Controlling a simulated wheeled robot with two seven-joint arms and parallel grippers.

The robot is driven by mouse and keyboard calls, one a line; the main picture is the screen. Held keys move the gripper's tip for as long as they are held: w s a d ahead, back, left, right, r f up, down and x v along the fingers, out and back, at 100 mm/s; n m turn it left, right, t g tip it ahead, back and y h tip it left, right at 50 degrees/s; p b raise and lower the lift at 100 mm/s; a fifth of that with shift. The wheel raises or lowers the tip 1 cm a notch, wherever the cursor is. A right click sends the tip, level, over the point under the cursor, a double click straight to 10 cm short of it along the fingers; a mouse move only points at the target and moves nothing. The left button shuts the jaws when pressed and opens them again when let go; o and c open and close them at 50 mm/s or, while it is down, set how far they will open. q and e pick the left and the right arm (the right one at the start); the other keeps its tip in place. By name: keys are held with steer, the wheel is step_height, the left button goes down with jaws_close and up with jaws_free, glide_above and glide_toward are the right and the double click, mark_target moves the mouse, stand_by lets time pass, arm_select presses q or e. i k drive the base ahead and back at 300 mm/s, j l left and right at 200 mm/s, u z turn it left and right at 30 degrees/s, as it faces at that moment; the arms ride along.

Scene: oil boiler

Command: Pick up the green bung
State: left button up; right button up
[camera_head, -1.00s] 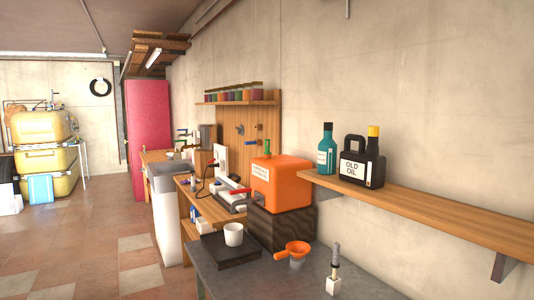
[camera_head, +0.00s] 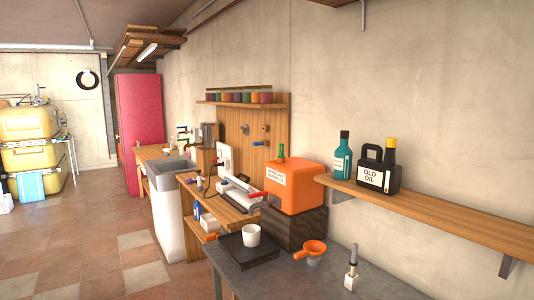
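The green bung (camera_head: 281,151) stands upright on top of the orange boiler (camera_head: 297,187), which carries a white label. The boiler sits on a dark block (camera_head: 294,228) on the grey table. A small red part (camera_head: 256,194) sticks out from the boiler's left side. Neither of my grippers shows in the head view.
A white cup (camera_head: 251,235) stands on a black tray (camera_head: 240,251) left of the block. An orange funnel (camera_head: 312,251) and a small upright tool (camera_head: 351,270) stand on the grey table (camera_head: 280,280). A wall shelf (camera_head: 440,218) at right holds a teal bottle (camera_head: 342,157) and a black oil can (camera_head: 379,168).

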mark_target(281, 152)
steer(key=i+j, duration=0.5)
steer(key=j, duration=0.15)
steer(key=i+j, duration=0.45)
steer(key=j, duration=0.15)
steer(key=i+j, duration=0.5)
steer(key=j, duration=0.15)
steer(key=i+j+z, duration=0.2)
steer(key=z, duration=0.2)
steer(key=i+j+z, duration=0.15)
steer(key=j+z, duration=0.25)
steer(key=i+j+z, duration=0.1)
steer(key=j+z, duration=0.3)
steer(key=j, duration=0.1)
